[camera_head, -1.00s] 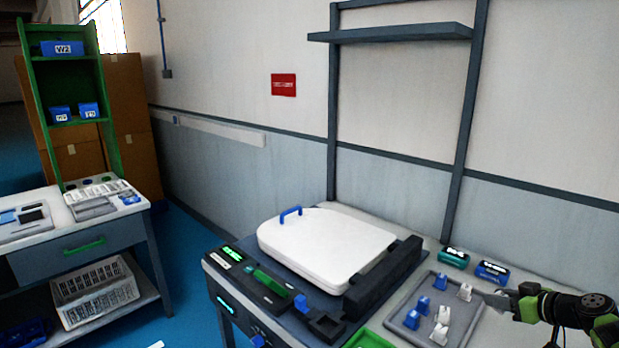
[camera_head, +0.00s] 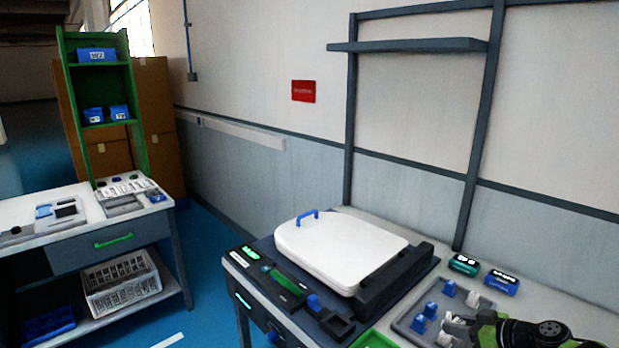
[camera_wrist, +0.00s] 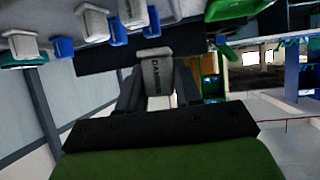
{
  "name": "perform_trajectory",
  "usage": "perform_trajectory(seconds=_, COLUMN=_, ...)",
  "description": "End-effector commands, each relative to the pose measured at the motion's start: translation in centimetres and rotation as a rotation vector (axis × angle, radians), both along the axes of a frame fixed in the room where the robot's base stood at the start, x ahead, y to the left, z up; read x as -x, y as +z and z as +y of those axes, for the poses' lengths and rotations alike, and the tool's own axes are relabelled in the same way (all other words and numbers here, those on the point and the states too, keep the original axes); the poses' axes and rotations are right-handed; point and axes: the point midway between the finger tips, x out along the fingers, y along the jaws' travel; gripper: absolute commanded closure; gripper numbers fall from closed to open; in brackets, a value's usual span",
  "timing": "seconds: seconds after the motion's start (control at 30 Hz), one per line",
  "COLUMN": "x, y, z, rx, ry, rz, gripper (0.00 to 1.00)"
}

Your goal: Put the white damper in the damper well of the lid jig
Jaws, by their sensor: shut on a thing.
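My gripper (camera_wrist: 157,85) is shut on a white damper (camera_wrist: 153,68), which stands between the two dark fingers with dark lettering on its face. In the head view my gripper (camera_head: 474,328) is low over the parts tray (camera_head: 403,326) at the lower right, and its fingertips are hard to make out among the white dampers. I cannot tell whether the held damper touches the tray. The lid jig (camera_head: 262,246) carries a white lid (camera_head: 340,248). A dark square frame (camera_head: 337,326), perhaps the damper well, is at its front corner, beside an upright blue piece (camera_head: 313,302).
Blue dampers (camera_head: 431,310) and another white damper (camera_head: 473,299) stand close around my gripper in the tray. Teal (camera_head: 464,264) and blue (camera_head: 502,282) boxes sit behind it. A dark bar (camera_head: 395,280) and a green tray edge (camera_head: 374,339) lie between tray and jig.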

Motion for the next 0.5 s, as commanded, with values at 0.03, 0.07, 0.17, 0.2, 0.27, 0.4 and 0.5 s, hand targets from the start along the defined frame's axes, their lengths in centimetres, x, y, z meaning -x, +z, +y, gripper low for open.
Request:
perform_trajectory(seconds=0.03, x=0.3, y=0.4, z=2.5, rx=-0.002, ry=0.043, rz=0.002, gripper=1.00)
perform_trajectory(seconds=0.07, x=0.5, y=0.3, z=3.9, rx=-0.003, ry=0.067, rz=0.003, gripper=1.00)
perform_trajectory(seconds=0.17, x=1.9, y=0.3, z=9.8, rx=-0.004, ry=0.164, rz=0.003, gripper=1.00)
perform_trajectory(seconds=0.2, x=2.8, y=0.4, z=12.3, rx=-0.003, ry=0.203, rz=0.004, gripper=1.00)
perform_trajectory(seconds=0.27, x=4.4, y=0.6, z=15.7, rx=-0.003, ry=0.257, rz=0.003, gripper=1.00)
perform_trajectory(seconds=0.4, x=8.0, y=1.0, z=21.5, rx=0.000, ry=0.350, rz=0.002, gripper=1.00)
perform_trajectory(seconds=0.5, x=9.7, y=1.3, z=23.7, rx=0.000, ry=0.386, rz=-0.001, gripper=1.00)
